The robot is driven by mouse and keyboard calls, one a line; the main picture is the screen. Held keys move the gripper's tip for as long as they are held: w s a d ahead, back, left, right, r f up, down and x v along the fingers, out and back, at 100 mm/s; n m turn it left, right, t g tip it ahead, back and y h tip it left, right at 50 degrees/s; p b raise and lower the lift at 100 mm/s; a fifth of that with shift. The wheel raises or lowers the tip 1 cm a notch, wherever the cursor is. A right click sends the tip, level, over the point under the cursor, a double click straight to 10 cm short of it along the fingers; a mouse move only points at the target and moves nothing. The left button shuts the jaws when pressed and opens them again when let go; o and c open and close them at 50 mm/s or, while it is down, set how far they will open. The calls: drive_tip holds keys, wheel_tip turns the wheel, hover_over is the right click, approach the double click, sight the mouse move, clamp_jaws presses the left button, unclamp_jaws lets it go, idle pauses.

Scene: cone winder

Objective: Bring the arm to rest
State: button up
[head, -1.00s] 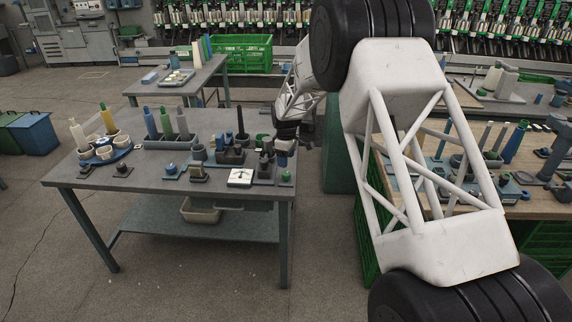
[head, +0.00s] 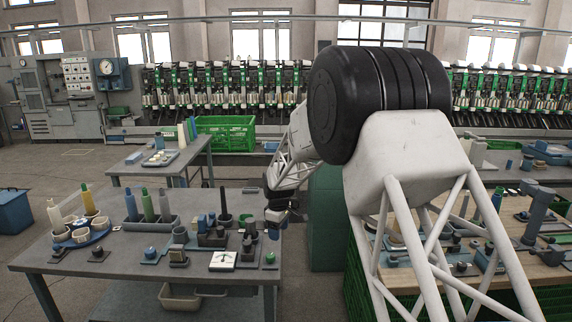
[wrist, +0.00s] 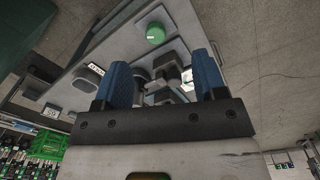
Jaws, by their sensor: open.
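My gripper (head: 277,217) hangs at the right edge of the grey left-hand table (head: 60,262), small and dark in the head view. In the wrist view my gripper (wrist: 163,84) shows two blue fingers spread apart with nothing held between them. Dark fixtures on the table show beyond and between the fingers. A green knob (wrist: 155,33) is just above the fingers in that view and apart from them. My white lattice arm with black joint covers fills the right of the head view.
The table carries a blue round holder with cones, a tray of tubes (head: 150,222), a white dial plate (head: 223,260) and several small fixtures. A wooden-topped bench (head: 520,262) stands right, a green crate (head: 226,133) behind. Open floor lies left.

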drive_tip(key=s+d+r+m, duration=0.2)
drive_tip(key=s+d+r, duration=0.35)
drive_tip(key=s, duration=0.35)
drive_tip(key=s+d+r+m+t, duration=0.1)
drive_tip(key=s+d+r+m, duration=0.25)
drive_tip(key=s+r, duration=0.45)
drive_tip(key=s+d+r+m, duration=0.1)
drive_tip(key=s+d+r, duration=0.5)
drive_tip(key=s, duration=0.3)
drive_tip(key=s+d+m, duration=0.3)
drive_tip(key=s, duration=1.1)
drive_tip(key=s+d+f+m+t, duration=0.1)
drive_tip(key=s+d+m, duration=0.2)
drive_tip(key=s, duration=1.2)
drive_tip(key=shift+s+d+m, duration=0.15)
drive_tip(key=shift+d+m, duration=0.1)
drive_tip(key=shift+m, duration=0.2)
drive_tip(key=shift+w+a, duration=0.1)
drive_tip(key=shift+w, duration=0.1)
drive_tip(key=w+a+f, duration=0.4)
drive_tip(key=w+a, duration=1)
drive_tip(key=w, duration=0.5)
drive_tip(key=w+a+f, duration=0.4)
drive_tip(key=w+a, duration=1)
drive_tip(key=w, duration=0.6)
drive_tip(key=w+a+f, duration=0.5)
drive_tip(key=w+a, duration=1)
drive_tip(key=w, duration=0.5)
